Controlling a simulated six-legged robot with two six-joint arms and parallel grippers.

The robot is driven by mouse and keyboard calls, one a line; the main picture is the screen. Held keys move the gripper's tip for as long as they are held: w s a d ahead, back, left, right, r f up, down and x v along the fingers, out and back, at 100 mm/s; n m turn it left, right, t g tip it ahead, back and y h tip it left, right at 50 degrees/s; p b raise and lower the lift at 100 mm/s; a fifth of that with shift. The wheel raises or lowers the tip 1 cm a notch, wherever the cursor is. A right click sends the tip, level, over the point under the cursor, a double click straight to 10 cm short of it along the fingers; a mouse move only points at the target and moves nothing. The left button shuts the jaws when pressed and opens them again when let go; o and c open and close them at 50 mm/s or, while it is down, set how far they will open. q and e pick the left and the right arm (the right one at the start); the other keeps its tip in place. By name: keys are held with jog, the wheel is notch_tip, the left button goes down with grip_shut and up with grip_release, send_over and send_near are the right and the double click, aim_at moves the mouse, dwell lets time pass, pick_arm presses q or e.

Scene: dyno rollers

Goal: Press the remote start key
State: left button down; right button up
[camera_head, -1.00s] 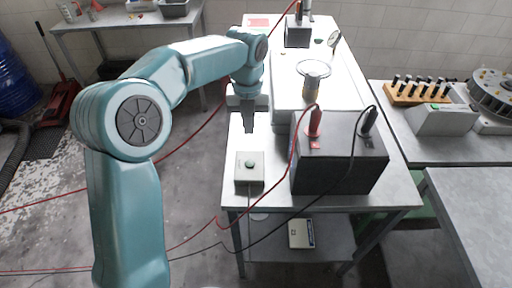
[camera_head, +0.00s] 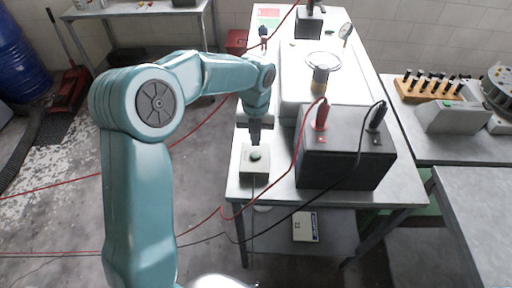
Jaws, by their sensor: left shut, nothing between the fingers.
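Whether the fingertips touch the key cannot be told from this view. A thin cable runs down from the front of the box. My right gripper is not in view.
A black battery (camera_head: 345,150) with red and black clamps stands right of the box. Red and black cables hang over the table's front edge. A white machine housing (camera_head: 295,84) lies behind. A side bench (camera_head: 465,140) holds a tool rack.

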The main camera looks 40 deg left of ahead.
aim_at(255, 155)
pick_arm(q)
notch_tip(255, 155, down, 4)
jog(key=shift+s+a+f, duration=0.1)
jog(key=shift+s, duration=0.05)
jog(key=shift+f, duration=0.5)
